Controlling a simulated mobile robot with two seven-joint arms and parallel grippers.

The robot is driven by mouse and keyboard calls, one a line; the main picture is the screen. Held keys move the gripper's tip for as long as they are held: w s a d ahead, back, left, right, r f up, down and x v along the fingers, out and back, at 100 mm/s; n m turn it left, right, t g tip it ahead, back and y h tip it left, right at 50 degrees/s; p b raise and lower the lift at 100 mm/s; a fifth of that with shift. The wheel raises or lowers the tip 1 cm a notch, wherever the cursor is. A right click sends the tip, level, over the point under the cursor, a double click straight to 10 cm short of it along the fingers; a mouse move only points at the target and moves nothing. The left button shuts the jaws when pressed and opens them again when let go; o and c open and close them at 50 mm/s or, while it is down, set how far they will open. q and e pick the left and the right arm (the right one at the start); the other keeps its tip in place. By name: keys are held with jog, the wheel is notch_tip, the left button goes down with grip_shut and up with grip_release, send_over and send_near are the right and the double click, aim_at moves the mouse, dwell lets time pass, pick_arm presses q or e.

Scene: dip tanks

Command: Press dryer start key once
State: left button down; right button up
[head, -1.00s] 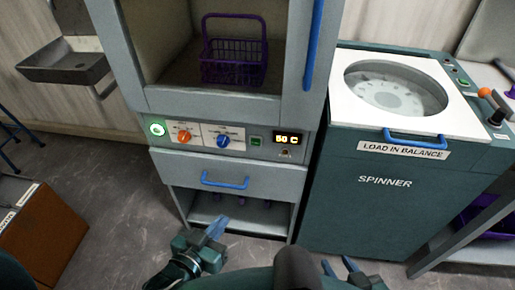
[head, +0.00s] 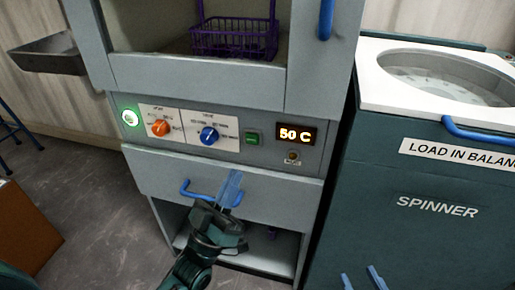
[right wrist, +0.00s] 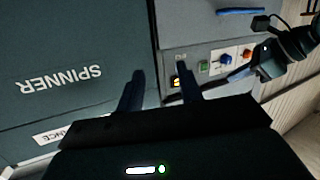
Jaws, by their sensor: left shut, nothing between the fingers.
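The dryer (head: 215,182) has a control panel with a small green rectangular key (head: 252,138) between the blue knob and the 50 C display (head: 296,134). A round green-lit button (head: 130,118) is at the panel's left end. The green key also shows in the right wrist view (right wrist: 204,67). My left gripper (head: 232,178) is shut and empty, its fingertips pointing up in front of the drawer, below the green key in the picture. I see no contact with the key. My right gripper (right wrist: 158,85) is open and empty, low in front of the spinner.
Orange (head: 160,128) and blue (head: 209,136) knobs sit left of the green key. A blue drawer handle (head: 187,190) is partly behind my left gripper. A purple basket (head: 235,38) stands inside the dryer. The spinner (head: 425,215) stands to the right.

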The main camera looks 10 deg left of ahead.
aim_at(252, 138)
dwell(0.4)
pick_arm(q)
jog(key=shift+w+d+b, duration=0.15)
jog(key=shift+w+b, duration=1.65)
jog(key=shift+w, duration=2.65)
pick_arm(e)
jog(key=shift+a+r+n+t+y, duration=0.15)
jog(key=shift+a+n+t+y, duration=0.55)
jog(key=shift+n+t+y, duration=0.3)
pick_arm(q)
jog(key=shift+w, duration=0.4)
